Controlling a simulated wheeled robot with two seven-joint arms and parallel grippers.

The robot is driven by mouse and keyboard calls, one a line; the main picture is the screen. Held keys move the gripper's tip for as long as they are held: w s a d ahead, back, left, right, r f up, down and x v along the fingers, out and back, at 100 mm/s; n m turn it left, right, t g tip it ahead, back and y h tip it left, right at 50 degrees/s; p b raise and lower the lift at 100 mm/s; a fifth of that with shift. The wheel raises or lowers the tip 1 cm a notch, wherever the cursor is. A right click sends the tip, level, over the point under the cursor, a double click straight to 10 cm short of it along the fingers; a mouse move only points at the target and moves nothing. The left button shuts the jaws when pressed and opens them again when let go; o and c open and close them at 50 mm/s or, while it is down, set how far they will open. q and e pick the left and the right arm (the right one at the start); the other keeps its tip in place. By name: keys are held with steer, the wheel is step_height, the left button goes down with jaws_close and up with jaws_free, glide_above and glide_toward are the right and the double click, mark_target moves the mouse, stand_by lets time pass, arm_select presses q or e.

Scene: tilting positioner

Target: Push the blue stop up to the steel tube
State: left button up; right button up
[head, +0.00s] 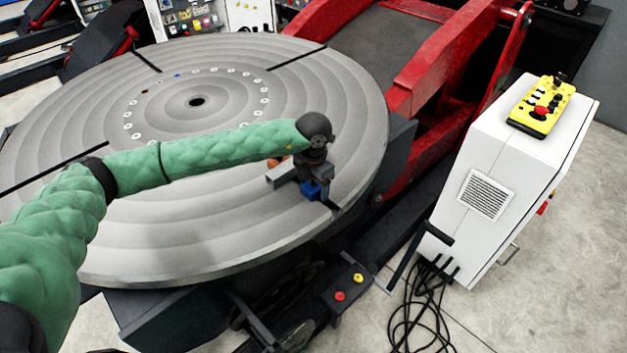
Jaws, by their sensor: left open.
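The blue stop (313,191) sits near the right front rim of the round grey turntable (200,240), close to a dark slot. The steel tube (281,174) appears as a short light-grey bar lying just left of the stop. Whether the two touch is hard to tell, as my gripper covers part of this spot. My left gripper (314,172) points down directly over the blue stop, with its fingers at or just above it. It is open, but the fingertips are small and partly hidden. My right gripper is out of view.
A small orange piece (273,162) shows behind the tube. A white cabinet (510,180) with a yellow control pendant (542,106) stands at the right. A red frame (440,70) rises behind the turntable. The turntable's front left surface is clear.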

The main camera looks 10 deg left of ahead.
arm_select(q)
steer(key=c, duration=1.5)
steer(key=shift+w+a+b, duration=0.6)
steer(key=shift+a+b, duration=0.05)
steer(key=shift+a, duration=0.25)
steer(key=shift+w+a+b, duration=0.55)
steer(key=shift+a+b, duration=0.05)
steer(key=shift+a, duration=0.3)
steer(key=shift+s+d+b, duration=0.15)
steer(key=shift+d+b, duration=0.1)
steer(key=shift+b, duration=0.15)
stand_by(0.5)
steer(key=shift+a, duration=0.2)
steer(key=shift+d+b, duration=0.15)
steer(key=shift+b, duration=0.3)
steer(key=shift+d, duration=0.1)
